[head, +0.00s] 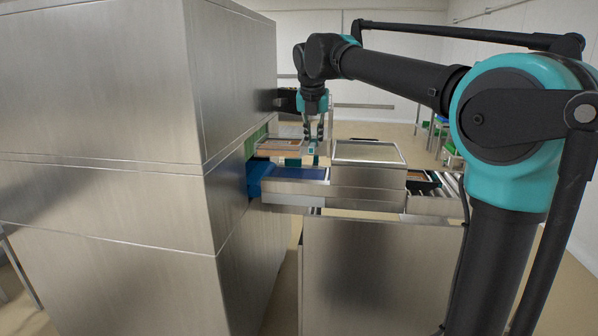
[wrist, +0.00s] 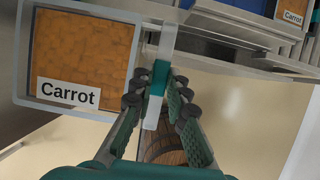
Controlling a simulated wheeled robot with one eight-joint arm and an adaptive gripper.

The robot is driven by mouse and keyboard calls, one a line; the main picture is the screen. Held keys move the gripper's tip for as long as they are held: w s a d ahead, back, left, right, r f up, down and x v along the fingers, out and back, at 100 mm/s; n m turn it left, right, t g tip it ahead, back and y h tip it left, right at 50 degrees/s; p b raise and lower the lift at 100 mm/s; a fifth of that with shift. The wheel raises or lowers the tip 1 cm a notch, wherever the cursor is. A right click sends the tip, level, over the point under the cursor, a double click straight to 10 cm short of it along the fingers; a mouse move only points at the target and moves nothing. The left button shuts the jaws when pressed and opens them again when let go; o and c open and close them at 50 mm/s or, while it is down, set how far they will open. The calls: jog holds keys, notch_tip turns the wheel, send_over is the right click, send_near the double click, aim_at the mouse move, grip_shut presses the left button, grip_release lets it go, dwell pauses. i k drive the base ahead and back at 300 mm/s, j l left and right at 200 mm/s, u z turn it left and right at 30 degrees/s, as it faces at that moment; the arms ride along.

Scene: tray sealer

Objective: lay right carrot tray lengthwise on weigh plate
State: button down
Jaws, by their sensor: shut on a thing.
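My gripper (head: 312,146) is shut on the pale edge tab of a carrot tray (head: 281,152). In the wrist view, the fingertips (wrist: 155,88) pinch this tab with its teal patch. The held tray (wrist: 20,60) extends left from the fingers, orange-filled and labelled "Carrot". It looks roughly level in the head view, above a blue-topped belt. A steel unit with a pale flat top (head: 368,152), which may be the weigh plate, stands just right of my gripper. A second tray labelled "Carrot" (wrist: 291,14) shows at the top right of the wrist view.
A large steel cabinet (head: 110,150) stands close on the left. The blue belt (head: 295,173) runs out of its opening below the held tray. A roller conveyor (head: 437,190) with a dark-edged tray (head: 420,178) lies right of the steel unit. A brown barrel-like object (wrist: 162,148) shows below my fingers.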

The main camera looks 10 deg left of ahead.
aim_at(298, 176)
jog(key=i, duration=0.9)
